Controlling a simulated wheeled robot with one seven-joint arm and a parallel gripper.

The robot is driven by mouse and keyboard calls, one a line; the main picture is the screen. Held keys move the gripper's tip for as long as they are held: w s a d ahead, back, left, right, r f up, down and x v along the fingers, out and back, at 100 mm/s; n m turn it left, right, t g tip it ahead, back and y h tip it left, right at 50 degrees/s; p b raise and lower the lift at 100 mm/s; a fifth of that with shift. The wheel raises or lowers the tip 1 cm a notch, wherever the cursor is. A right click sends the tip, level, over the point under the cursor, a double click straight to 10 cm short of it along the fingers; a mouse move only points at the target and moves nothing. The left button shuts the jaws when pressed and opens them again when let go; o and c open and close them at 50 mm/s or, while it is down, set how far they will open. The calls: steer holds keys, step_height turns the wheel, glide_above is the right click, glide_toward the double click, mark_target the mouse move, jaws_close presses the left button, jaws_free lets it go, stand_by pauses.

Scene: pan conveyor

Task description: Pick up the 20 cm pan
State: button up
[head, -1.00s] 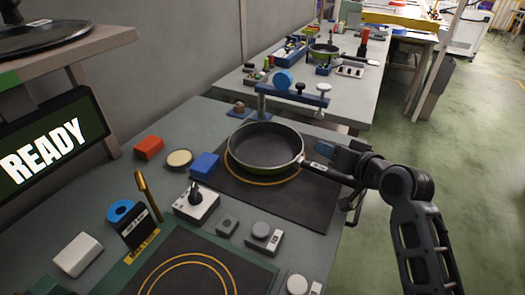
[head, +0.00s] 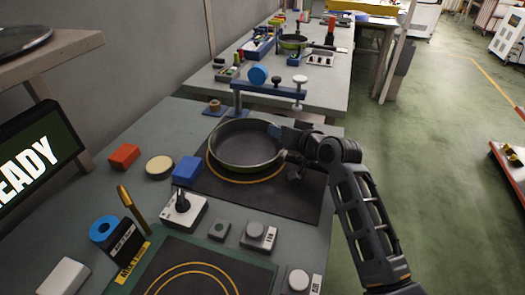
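The pan (head: 232,155), dark inside with a pale olive rim, sits on the black mat (head: 300,200) over a yellow ring. I take it for the 20 cm pan, though I can read no size on it. My gripper (head: 280,135) is at the pan's right edge, with a bluish finger reaching in front of the rim. The gripper hides the pan's handle. I cannot see whether the fingers are closed on it.
A blue block (head: 186,170), a red block (head: 124,156) and a round tan disc (head: 160,167) lie left of the pan. A knob box (head: 184,210) stands in front. A blue bar fixture (head: 262,86) stands behind.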

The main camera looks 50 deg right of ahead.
steer(key=shift+w+d+f, duration=0.1)
steer(key=shift+w+d, duration=0.05)
steer(key=shift+w, duration=0.2)
jaws_close()
stand_by(1.2)
